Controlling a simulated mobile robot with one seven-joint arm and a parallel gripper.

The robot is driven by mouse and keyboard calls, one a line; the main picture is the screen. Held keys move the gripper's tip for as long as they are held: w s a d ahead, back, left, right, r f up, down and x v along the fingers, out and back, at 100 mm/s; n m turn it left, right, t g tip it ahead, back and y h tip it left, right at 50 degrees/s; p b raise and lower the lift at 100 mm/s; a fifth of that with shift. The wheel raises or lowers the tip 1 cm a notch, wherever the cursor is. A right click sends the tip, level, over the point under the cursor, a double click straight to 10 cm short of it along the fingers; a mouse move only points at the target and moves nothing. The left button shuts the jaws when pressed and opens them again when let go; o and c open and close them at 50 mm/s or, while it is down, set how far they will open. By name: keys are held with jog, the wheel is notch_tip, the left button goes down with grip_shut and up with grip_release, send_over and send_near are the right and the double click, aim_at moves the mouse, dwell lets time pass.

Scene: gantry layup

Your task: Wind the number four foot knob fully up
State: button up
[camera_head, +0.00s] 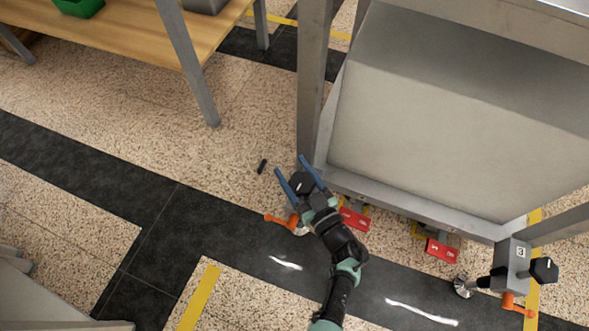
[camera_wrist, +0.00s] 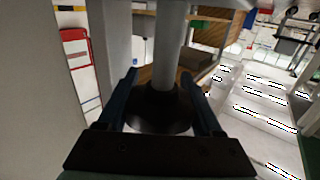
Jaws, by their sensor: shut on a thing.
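My gripper (camera_head: 290,165) is at the lower left corner of the grey metal frame, with its two blue fingers on either side of a black knob (camera_head: 300,184). In the wrist view the black knob (camera_wrist: 160,108) sits between the fingers of my gripper (camera_wrist: 160,75), which is shut on it. A grey post rises behind the knob there. An orange lever (camera_head: 283,222) sticks out beside my gripper, low down. No number is readable at this corner; my gripper and arm hide most of the foot.
At the right corner is a block marked 3 with a black knob (camera_head: 543,270), an orange lever (camera_head: 516,305) and a round foot (camera_head: 464,286). Red pedals (camera_head: 354,219) (camera_head: 441,250) lie along the frame's lower edge. A wooden table (camera_head: 120,40) stands upper left.

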jog(key=shift+s+f, duration=0.1)
jog(key=shift+s, duration=0.05)
jog(key=o, duration=1.2)
jog(key=shift+c, duration=0.2)
jog(key=shift+o, duration=1)
jog(key=p+v, duration=0.3)
jog(key=v, duration=1)
